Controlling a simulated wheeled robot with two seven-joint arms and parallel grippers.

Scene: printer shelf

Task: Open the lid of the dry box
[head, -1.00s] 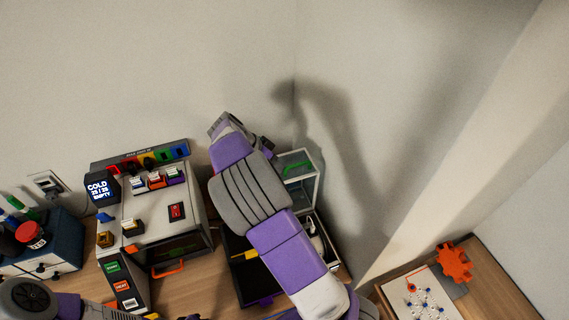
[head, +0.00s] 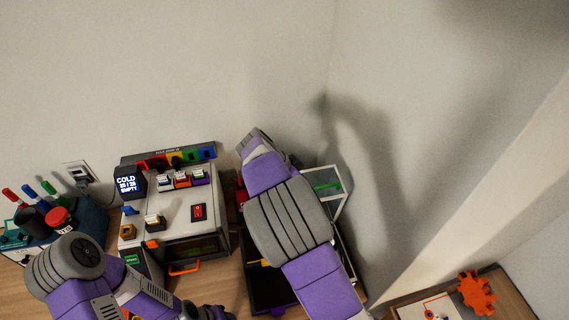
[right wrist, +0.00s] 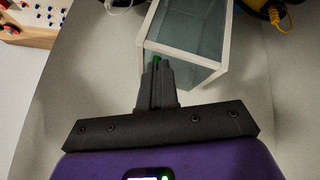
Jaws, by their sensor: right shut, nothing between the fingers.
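The dry box's clear, pale-framed lid (head: 342,203) shows right of my right arm in the head view, with a green bar (head: 328,187) on it. The lid looks raised at an angle; my arm hides part of the box. In the right wrist view the clear panels and pale frame (right wrist: 222,50) lie just beyond my right gripper (right wrist: 157,72). Its fingers are shut and empty, close to a bit of green at the frame's near corner; contact is unclear. The head view hides that gripper. My left gripper (head: 207,312) is partly visible at the bottom edge, its jaws unclear.
The printer (head: 180,222) with its display and coloured switches stands left of my right arm. A teal holder (head: 88,222) with pens and a red-lidded jar is farther left. An orange gear (head: 477,294) lies on the right-hand surface. A wall stands close behind.

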